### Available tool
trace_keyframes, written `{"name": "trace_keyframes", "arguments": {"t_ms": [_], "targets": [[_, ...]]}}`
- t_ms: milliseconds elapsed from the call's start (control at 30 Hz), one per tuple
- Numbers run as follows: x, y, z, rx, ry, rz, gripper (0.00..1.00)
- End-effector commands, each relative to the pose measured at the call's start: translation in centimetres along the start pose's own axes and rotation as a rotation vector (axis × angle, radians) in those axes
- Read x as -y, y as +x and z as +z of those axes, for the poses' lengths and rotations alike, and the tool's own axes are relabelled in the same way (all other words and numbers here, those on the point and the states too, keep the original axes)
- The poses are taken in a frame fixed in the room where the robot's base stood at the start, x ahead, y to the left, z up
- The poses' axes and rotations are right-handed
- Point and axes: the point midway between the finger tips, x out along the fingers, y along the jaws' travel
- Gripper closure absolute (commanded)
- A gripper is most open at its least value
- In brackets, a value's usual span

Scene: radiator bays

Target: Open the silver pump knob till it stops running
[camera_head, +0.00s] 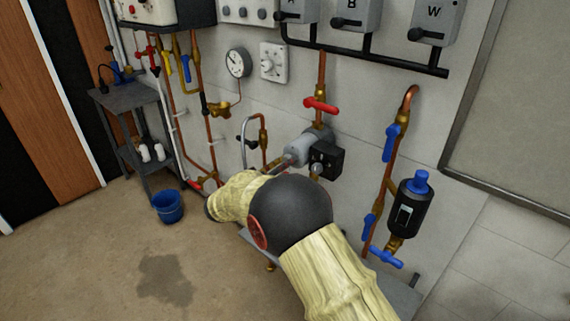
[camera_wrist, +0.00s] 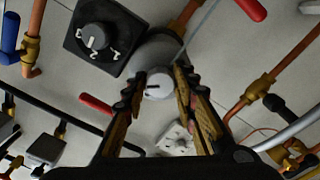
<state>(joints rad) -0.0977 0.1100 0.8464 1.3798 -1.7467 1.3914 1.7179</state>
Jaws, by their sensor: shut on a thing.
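The silver pump knob (camera_wrist: 159,84) is a small pale round cap with a short dark mark, on the front of the grey pump body (camera_wrist: 162,48). My gripper (camera_wrist: 160,82) has its two fingers closed on either side of this knob in the wrist view. In the head view the grey pump (camera_head: 299,148) sits on the copper pipe, with its black control box (camera_head: 328,160) at its right. The wrist view shows the black box's numbered dial (camera_wrist: 96,38). In the head view my arm hides my gripper's fingers.
A red lever (camera_head: 321,105) is above the pump. Blue valves and a black filter (camera_head: 405,208) stand on pipes at the right. A blue bucket (camera_head: 167,206) and a dark wet patch (camera_head: 165,279) are on the floor at the left, near a grey shelf stand (camera_head: 126,99).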

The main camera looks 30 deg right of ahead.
Motion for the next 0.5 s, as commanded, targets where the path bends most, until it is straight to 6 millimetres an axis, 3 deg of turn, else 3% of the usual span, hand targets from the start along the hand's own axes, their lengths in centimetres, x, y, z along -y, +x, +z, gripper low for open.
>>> {"name": "trace_keyframes", "arguments": {"t_ms": [400, 433, 500], "targets": [[0.17, -0.03, 0.4, 0.004, 0.002, -0.002, 0.97], [0.17, -0.03, 0.41, 0.004, 0.002, -0.002, 0.72], [0.17, -0.03, 0.38, 0.004, 0.002, -0.002, 0.68]]}}
